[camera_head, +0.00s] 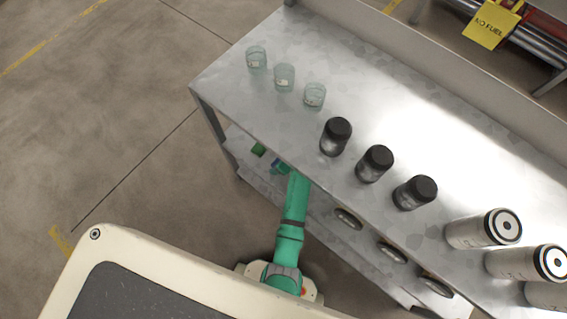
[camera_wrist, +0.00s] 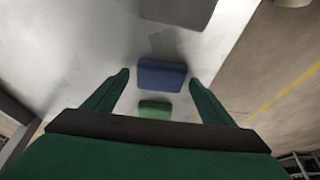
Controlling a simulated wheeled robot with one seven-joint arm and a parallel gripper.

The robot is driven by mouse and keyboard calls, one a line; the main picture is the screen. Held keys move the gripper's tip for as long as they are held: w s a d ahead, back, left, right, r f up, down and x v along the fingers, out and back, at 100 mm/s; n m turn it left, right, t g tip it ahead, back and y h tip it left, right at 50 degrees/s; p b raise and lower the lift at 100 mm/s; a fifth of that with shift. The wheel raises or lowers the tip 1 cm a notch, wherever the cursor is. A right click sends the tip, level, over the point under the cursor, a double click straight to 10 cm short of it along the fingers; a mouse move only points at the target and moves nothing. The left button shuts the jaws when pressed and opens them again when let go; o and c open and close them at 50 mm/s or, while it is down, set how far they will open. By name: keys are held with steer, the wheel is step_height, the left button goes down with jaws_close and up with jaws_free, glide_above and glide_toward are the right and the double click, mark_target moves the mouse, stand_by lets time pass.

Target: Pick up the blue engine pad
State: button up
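The blue engine pad (camera_wrist: 162,75) is a small blue block on a grey metal surface in the wrist view. It shows between the two fingers of my gripper (camera_wrist: 158,78), which are spread wide with a gap on both sides of it. I cannot tell how far the fingertips are from it in depth. In the head view my green arm reaches under the table top to the lower shelf (camera_head: 247,172). My gripper is mostly hidden there by the table edge, and the blue pad is not clearly made out.
A green block (camera_wrist: 154,110) lies close to the blue pad; it also shows on the shelf in the head view (camera_head: 258,150). Above is the metal table top (camera_head: 420,130) with glass beakers (camera_head: 284,77), black-lidded jars (camera_head: 375,163) and white cylinders (camera_head: 484,229). Open floor lies left.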

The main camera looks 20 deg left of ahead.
mark_target(278, 159)
steer(key=shift+s+a, duration=0.15)
steer(key=shift+a, duration=0.1)
steer(key=c, duration=1)
steer(key=shift+d+r, duration=0.1)
steer(key=shift+d, duration=0.05)
steer(key=shift+r, duration=0.45)
step_height(278, 159, up, 2)
steer(key=shift+r, duration=0.25)
steer(key=s+a, duration=0.2)
steer(key=s, duration=0.3)
steer(key=s+a, duration=0.2)
steer(key=s, duration=0.4)
steer(key=s+a, duration=0.2)
steer(key=s, duration=0.4)
steer(key=shift+w, duration=0.15)
